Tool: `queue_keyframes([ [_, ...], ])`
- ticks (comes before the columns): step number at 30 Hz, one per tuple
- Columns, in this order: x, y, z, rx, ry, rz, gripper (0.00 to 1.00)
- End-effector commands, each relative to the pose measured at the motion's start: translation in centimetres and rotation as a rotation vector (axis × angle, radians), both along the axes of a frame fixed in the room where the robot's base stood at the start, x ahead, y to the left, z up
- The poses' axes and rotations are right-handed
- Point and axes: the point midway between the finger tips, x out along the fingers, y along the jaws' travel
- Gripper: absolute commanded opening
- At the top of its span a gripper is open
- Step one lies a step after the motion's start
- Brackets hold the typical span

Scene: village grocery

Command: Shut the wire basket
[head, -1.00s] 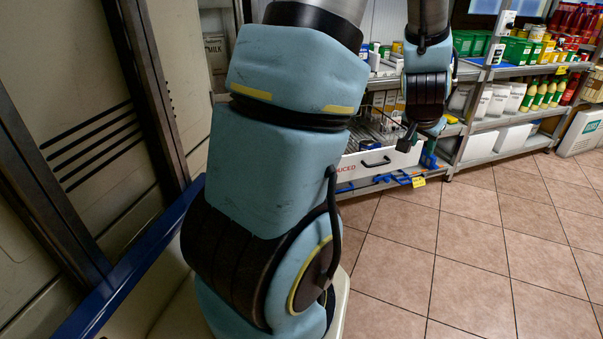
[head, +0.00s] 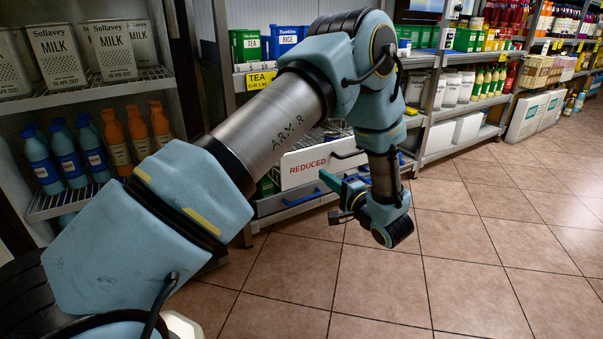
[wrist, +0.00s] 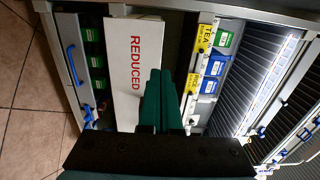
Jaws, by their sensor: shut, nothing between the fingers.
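The wire basket has a white front panel marked "REDUCED" (head: 302,164) with a black handle, low in the shelf unit. In the head view it juts out from the shelf, with wire mesh showing behind the panel. In the wrist view the white panel (wrist: 122,95) lies just left of the fingers. My gripper (head: 326,178) has green fingers, shut and empty, in front of the panel. They also show in the wrist view (wrist: 160,75), overlapping the panel's right side; I cannot tell if they touch it. My arm hides part of the basket.
A blue-handled drawer (head: 290,198) is below the basket. Tea boxes (head: 247,45) and rice boxes (head: 287,38) stand on the shelf above. Milk packs (head: 55,55) and bottles (head: 70,155) stand on shelves at left. The tiled floor (head: 450,260) at right is clear.

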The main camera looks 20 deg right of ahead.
Motion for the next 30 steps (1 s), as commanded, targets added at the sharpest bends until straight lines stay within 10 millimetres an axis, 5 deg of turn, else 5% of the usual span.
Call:
queue_keyframes([
  [18, 11.3, 2.3, -0.1, -0.005, 0.0, 0.002, 0.0],
  [30, 12.9, 2.5, 0.1, -0.004, 0.0, -0.001, 0.0],
])
